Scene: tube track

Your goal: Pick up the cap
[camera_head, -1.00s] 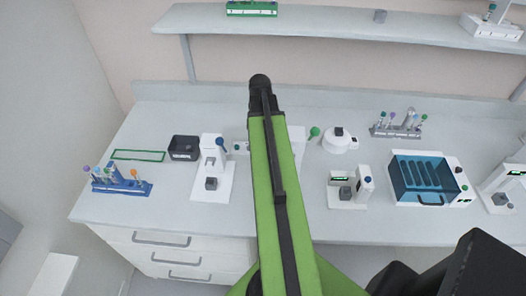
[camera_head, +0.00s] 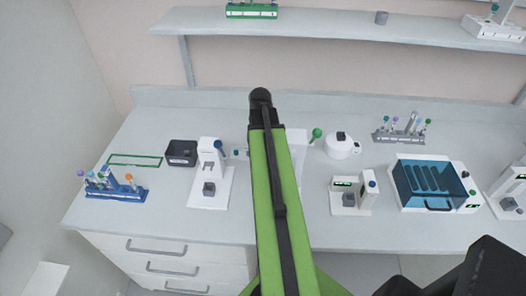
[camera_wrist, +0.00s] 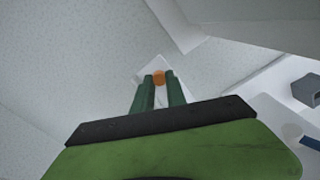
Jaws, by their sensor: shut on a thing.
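In the wrist view, my gripper (camera_wrist: 160,78) is shut, its two green fingers close together around a small orange cap (camera_wrist: 159,77). The cap shows at the fingertips. A pale strip shows between the fingers below it; I cannot tell whether it is a tube or background. A white square-edged surface lies behind the fingertips. In the head view, my green arm crosses the bench, and the gripper's fingers and the held cap are hidden.
A blue rack (camera_head: 117,193) with several capped tubes stands at the bench's left. A dark box (camera_head: 181,153), a white device (camera_head: 211,188), another small device (camera_head: 348,200) and a blue-topped machine (camera_head: 432,183) stand along the bench. A grey rack (camera_head: 397,136) stands behind. A shelf (camera_head: 330,24) hangs above.

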